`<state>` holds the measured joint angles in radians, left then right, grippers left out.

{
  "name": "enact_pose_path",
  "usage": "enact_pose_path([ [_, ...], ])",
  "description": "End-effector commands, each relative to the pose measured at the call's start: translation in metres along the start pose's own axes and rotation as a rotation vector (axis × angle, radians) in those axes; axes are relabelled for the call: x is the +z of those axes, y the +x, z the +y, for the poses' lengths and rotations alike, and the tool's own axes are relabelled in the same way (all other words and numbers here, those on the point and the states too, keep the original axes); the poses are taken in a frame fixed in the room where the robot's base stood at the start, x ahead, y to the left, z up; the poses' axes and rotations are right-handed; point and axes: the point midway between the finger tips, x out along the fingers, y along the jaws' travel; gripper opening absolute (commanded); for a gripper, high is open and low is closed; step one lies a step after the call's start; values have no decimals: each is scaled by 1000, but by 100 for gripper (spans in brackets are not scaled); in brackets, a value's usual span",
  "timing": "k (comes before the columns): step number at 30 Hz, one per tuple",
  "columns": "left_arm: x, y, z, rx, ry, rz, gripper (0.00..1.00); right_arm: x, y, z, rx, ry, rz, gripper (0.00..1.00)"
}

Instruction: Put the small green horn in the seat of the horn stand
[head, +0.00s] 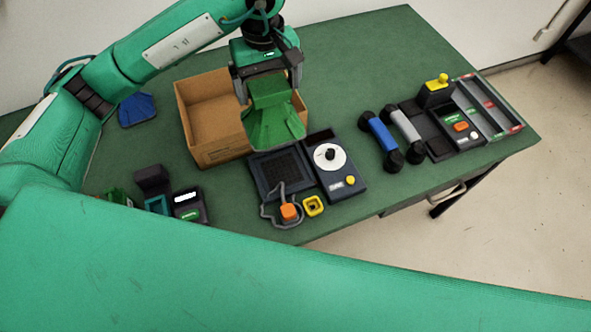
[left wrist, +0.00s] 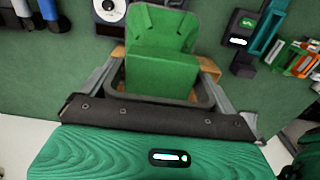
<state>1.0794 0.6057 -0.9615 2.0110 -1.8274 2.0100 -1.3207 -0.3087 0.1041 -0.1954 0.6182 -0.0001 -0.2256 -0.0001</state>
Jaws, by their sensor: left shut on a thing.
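The small green horn (head: 272,127) hangs in my left gripper (head: 268,90), its wide flared end downward. It is above the table, in front of the cardboard box's right part in the head view. In the left wrist view the horn (left wrist: 162,72) lies between the two fingers of my left gripper (left wrist: 160,88), which is shut on it. The horn stand cannot be told apart for certain; a dark upright piece with a low base (head: 153,180) stands at the table's left front. My right gripper is not in view.
An open cardboard box (head: 213,155) stands behind the horn. A dark dial unit (head: 347,185), a grid-faced pad (head: 270,172) and a yellow square ring (head: 313,206) lie below it. Blue and grey handsets (head: 381,135) lie right. A blue piece (head: 137,110) lies left.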

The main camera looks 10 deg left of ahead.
Motion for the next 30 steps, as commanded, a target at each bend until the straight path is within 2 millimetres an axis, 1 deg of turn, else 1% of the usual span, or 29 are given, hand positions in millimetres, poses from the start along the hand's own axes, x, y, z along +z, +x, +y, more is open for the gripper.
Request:
enact_pose_path([
  [1, 3, -4, 3, 1, 2, -1, 40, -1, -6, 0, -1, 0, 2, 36],
  [5, 7, 3, 6, 2, 3, -3, 40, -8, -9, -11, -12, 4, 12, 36],
  [9, 8, 21, 6, 2, 2, -5, 40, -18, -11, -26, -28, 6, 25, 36],
  [11, 8, 31, 6, 1, 2, -5, 40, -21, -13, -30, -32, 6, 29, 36],
  [12, 8, 38, 6, -1, 1, -6, 40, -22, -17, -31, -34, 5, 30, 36],
  [17, 8, 72, 6, -1, 1, -5, 40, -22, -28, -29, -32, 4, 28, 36],
  [24, 8, 126, 6, 0, 1, -6, 40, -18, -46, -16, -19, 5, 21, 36],
  [27, 8, 145, 6, 0, 2, -3, 40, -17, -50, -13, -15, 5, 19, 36],
  [30, 7, 156, 7, 3, 2, -2, 40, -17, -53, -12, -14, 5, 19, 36],
])
